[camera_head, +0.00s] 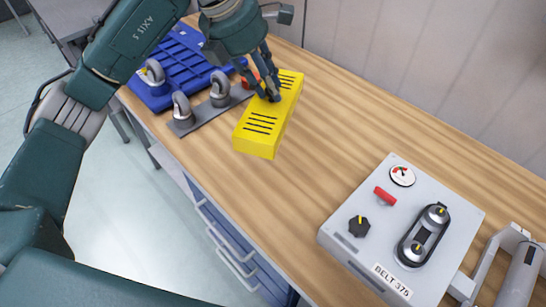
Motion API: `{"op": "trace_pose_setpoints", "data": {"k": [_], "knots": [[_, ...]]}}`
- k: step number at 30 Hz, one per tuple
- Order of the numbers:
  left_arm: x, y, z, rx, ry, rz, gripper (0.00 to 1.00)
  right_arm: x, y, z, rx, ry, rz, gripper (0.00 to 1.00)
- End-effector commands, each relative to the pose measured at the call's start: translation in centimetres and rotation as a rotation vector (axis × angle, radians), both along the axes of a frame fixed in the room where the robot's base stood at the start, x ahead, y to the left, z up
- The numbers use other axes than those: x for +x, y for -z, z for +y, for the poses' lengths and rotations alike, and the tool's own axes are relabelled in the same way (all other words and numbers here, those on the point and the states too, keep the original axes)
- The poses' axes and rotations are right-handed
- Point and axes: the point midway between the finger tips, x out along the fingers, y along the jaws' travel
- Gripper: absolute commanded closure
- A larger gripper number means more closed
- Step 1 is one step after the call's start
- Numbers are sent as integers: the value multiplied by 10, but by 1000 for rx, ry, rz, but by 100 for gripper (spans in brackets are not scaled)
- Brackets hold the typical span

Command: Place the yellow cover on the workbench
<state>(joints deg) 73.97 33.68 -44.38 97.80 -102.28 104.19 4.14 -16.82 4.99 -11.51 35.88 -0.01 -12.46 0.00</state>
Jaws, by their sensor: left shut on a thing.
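The yellow cover (262,124) is a box-shaped piece with rows of dark slots on its top. It shows in the head view over the left part of the wooden workbench (335,130). My left gripper (268,97) reaches down from above and is shut on the cover near its far left side. I cannot tell whether the cover touches the bench or hangs just above it. My right gripper does not show.
Bare bench lies between cover and box. Drawers (230,240) are below.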

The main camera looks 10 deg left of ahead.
Motion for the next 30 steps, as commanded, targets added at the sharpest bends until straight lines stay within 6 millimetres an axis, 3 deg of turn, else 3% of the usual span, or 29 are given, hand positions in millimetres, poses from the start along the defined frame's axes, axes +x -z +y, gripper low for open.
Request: {"op": "trace_pose_setpoints", "data": {"k": [6,11,16,24,30], "knots": [[15,-19,-1,-2,-242,0,100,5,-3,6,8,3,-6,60],[17,-10,0,-1,-294,5,100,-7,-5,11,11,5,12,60],[16,31,0,0,-293,10,100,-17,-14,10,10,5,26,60],[15,101,0,0,-293,9,100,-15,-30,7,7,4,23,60],[17,131,0,-2,-292,3,100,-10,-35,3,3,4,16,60]]}}
